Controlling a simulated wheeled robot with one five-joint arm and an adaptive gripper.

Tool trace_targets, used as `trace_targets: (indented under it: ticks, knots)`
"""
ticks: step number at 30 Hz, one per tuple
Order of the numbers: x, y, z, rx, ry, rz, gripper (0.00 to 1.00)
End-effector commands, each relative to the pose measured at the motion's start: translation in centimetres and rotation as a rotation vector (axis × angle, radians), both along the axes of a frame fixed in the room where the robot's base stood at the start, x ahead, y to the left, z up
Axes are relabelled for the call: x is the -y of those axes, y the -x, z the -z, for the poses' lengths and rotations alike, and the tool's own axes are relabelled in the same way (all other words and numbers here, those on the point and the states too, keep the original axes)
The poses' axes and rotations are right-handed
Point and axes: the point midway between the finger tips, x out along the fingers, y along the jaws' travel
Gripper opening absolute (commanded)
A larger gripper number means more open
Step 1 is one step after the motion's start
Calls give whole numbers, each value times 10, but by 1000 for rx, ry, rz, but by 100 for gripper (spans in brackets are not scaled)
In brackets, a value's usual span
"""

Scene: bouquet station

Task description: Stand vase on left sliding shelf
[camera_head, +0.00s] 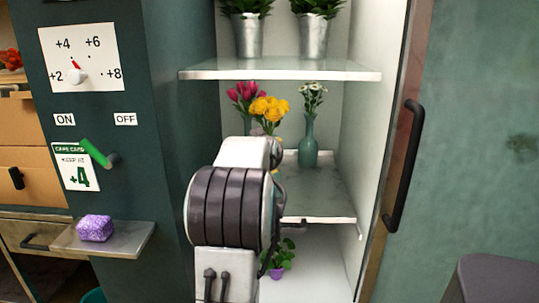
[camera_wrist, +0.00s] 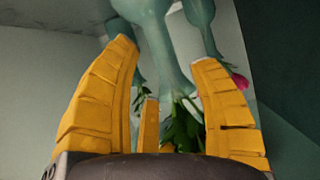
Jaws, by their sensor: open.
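In the head view, a teal vase (camera_head: 308,145) with white flowers stands upright on the middle shelf (camera_head: 325,205). Yellow flowers (camera_head: 268,108) and pink flowers (camera_head: 241,93) show to its left; my arm hides most of their vases. In the wrist view, which looks upside down, my gripper (camera_wrist: 167,56) is open, with yellow fingers on either side of the central teal vase (camera_wrist: 155,28). I cannot tell whether they touch it. Another vase (camera_wrist: 200,22) is close to the right finger, near a pink bloom (camera_wrist: 240,82). A third shows partly behind the left finger.
The upper shelf (camera_head: 280,70) holds metal pots (camera_head: 248,36) of plants above my arm. A small purple-potted plant (camera_head: 276,273) stands below. The cabinet's door has a black handle (camera_head: 404,168). At left, a side ledge (camera_head: 125,240) holds a purple block (camera_head: 95,228).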

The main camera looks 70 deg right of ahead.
Motion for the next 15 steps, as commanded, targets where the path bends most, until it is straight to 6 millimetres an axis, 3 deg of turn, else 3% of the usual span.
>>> trace_targets:
  ticks: [6,15]
  knots:
    - [-31,9,-16,0,1,0,55]
    - [-55,16,-27,0,0,1,55]
